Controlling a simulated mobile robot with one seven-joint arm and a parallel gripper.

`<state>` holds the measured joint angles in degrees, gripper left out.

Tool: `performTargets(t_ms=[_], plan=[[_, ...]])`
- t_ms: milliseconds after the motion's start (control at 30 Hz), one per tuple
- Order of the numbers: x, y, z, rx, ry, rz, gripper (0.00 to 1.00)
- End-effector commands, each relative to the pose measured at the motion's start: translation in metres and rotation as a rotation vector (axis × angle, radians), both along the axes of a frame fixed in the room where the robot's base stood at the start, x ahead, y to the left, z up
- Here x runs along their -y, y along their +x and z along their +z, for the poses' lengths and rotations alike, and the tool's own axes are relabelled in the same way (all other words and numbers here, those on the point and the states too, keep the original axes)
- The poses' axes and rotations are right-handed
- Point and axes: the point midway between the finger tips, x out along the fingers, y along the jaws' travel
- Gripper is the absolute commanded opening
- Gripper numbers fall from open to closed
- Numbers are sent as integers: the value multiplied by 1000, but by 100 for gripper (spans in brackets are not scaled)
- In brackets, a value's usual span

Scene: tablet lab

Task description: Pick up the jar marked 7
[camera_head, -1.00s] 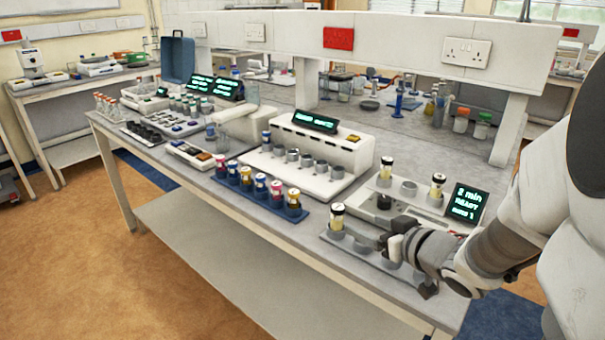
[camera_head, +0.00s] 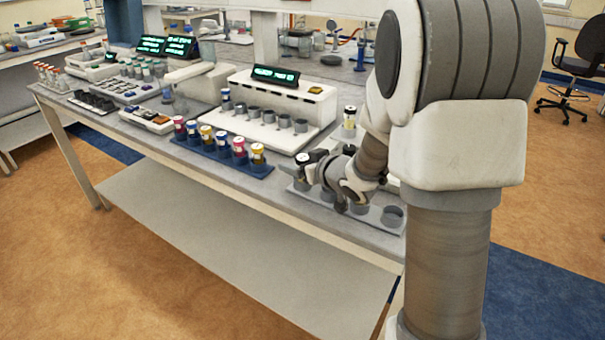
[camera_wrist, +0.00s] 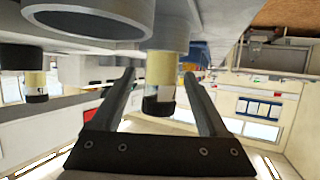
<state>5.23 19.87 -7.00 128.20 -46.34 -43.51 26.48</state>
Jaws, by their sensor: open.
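A pale-yellow jar (camera_head: 302,171) with a black cap and white label stands in the left cup of the grey rack (camera_head: 375,221). My gripper (camera_head: 316,165) is beside it, mostly hidden by the arm in the head view. The wrist view is upside down. There, the same jar (camera_wrist: 160,72) shows between the two open fingers (camera_wrist: 160,82), apart from both. Its number cannot be read. A second black-capped jar (camera_head: 349,116) stands farther back. In the wrist view a similar jar (camera_wrist: 35,82) is at left; its mark is too small to read surely.
A blue rack (camera_head: 215,154) of several coloured jars stands to the left. A white machine (camera_head: 285,100) with several cups and a lit screen is behind. The grey rack's right cup (camera_head: 393,214) is empty. My arm hides the bench's right part.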

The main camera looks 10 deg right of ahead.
Motion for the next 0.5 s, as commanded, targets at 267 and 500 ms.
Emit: performTargets(t_ms=[267,500], plan=[[-4,12,-5,0,-1,-2,77],[-4,11,-5,0,0,-1,50]])
